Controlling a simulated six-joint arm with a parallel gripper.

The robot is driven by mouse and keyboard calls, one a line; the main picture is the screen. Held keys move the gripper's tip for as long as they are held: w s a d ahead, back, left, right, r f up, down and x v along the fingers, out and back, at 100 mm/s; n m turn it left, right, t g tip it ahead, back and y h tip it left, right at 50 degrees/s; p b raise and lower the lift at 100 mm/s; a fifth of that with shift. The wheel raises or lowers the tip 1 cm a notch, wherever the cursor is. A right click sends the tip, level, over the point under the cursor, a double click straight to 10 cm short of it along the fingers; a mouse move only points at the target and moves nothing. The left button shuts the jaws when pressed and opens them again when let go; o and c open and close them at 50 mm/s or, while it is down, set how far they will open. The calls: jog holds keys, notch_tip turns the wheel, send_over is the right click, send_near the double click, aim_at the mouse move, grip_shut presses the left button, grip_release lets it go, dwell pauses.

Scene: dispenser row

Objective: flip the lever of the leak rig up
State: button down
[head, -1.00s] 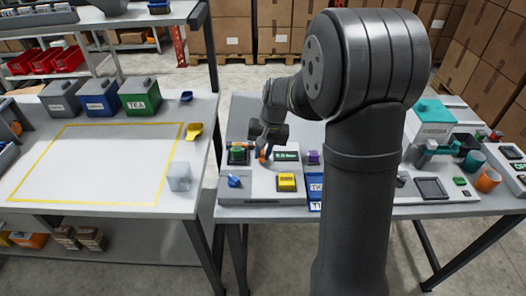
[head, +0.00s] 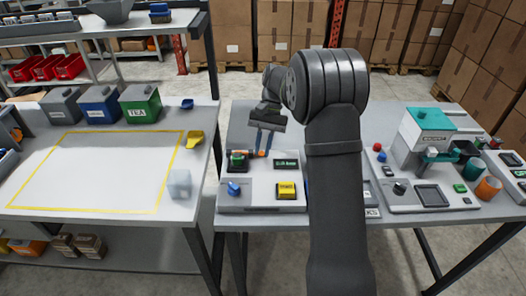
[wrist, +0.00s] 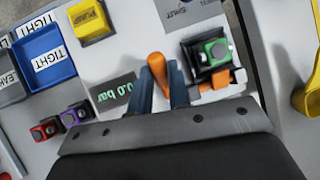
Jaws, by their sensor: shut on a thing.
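The leak rig (head: 262,202) is a pale box on the right-hand table, with a green button, a small display, a yellow button and a blue knob. Its orange lever (wrist: 157,70) stands out between my fingers in the wrist view. My gripper (wrist: 159,92) is shut on the lever, with one blue-grey finger on each side. In the head view my gripper (head: 264,149) points down at the rear of the rig, and the lever is largely hidden there. The display (wrist: 113,91) seems to read 0.0 bar. The lever's exact angle is hard to tell.
Close to the lever stands the green button (wrist: 214,50) in a dark housing with orange parts beside it. A cocoa dispenser (head: 430,130) stands at right.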

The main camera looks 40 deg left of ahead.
jog(key=shift+w+a+r+g+h, duration=0.2)
jog(key=shift+w+a+g+h, duration=0.15)
jog(key=shift+g+h, duration=0.25)
jog(key=c, duration=1.3)
grip_release()
jog(key=shift+c, duration=0.2)
jog(key=shift+s+d, duration=0.1)
